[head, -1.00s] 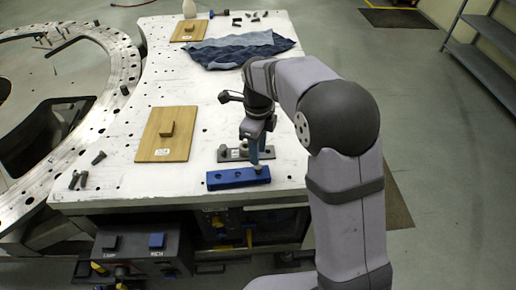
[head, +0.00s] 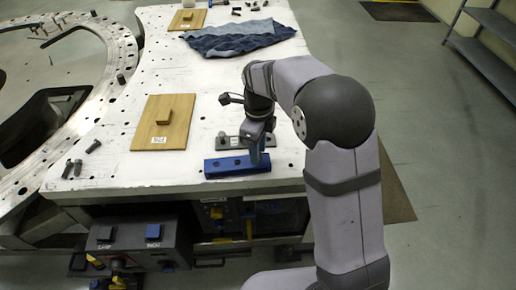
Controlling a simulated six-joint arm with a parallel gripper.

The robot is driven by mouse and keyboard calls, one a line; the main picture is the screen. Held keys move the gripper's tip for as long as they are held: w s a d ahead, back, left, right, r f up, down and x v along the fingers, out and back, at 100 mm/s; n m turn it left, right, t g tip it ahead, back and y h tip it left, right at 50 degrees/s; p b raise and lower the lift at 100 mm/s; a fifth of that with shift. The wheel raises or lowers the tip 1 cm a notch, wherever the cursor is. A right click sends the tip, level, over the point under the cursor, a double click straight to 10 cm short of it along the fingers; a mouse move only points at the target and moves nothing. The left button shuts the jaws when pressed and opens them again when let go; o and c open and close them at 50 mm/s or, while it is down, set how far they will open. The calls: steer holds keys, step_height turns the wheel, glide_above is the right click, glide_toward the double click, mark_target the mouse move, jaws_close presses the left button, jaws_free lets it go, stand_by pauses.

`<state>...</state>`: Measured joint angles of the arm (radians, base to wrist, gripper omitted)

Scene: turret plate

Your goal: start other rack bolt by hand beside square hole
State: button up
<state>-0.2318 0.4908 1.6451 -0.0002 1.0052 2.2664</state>
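A blue bar (head: 222,167) with dark holes in its top lies near the front edge of the white table. I cannot tell from this distance which hole is square. My gripper (head: 257,160) points down at the bar's right end and covers part of it. Its fingers are too small to tell whether they are open or shut, or whether a bolt is between them. A grey plate (head: 229,142) lies just behind the bar, partly hidden by my gripper. Several loose dark bolts stand or lie at the table's left front, including one lying bolt (head: 93,146).
A wooden board (head: 181,134) with a block on it lies left of my gripper. A crumpled blue cloth (head: 240,37) and another wooden board (head: 187,20) are farther back. A control box (head: 135,240) sits below the front edge. A large perforated ring (head: 122,65) stands left.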

jaws_close()
steer(key=shift+r, duration=0.2)
steer(key=shift+r+p, duration=2.1)
steer(key=w+d+r+p, duration=0.2)
steer(key=w+d+p, duration=0.2)
steer(key=w+p, duration=0.4)
steer(key=shift+w, duration=1.05)
